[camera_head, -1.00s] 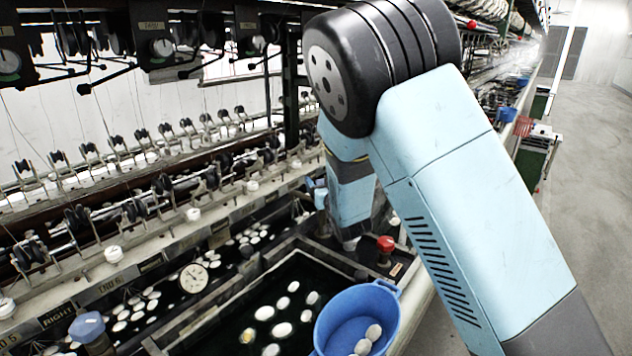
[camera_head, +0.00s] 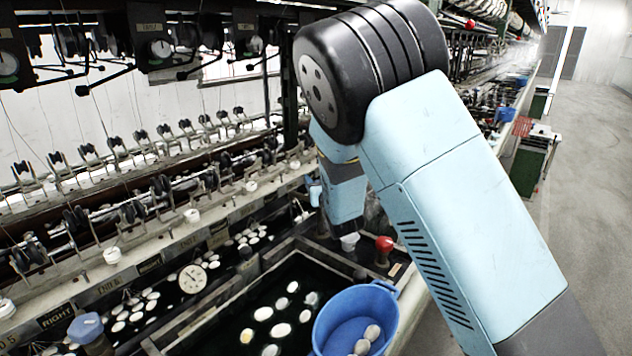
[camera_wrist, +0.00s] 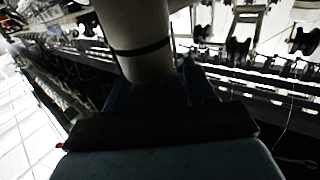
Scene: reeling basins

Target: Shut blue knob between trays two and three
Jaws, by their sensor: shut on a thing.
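In the head view a light blue knob-like piece (camera_head: 313,191) shows at the left side of my wrist, at the back corner of the near basin; my arm partly hides it. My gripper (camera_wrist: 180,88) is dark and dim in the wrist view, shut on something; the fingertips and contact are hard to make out. A pale cylinder with a dark ring (camera_wrist: 140,35) rises right at the gripper. In the head view my forearm covers most of the gripper. Another blue knob (camera_head: 86,326) stands upright at the lower left, apart from my arm.
A red knob (camera_head: 384,244) stands close to the right of my wrist. A blue bucket (camera_head: 330,325) with pale cocoons sits at the near basin's edge. A round dial (camera_head: 193,279) and rows of reels (camera_head: 130,210) lie left. The aisle floor (camera_head: 590,200) is clear.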

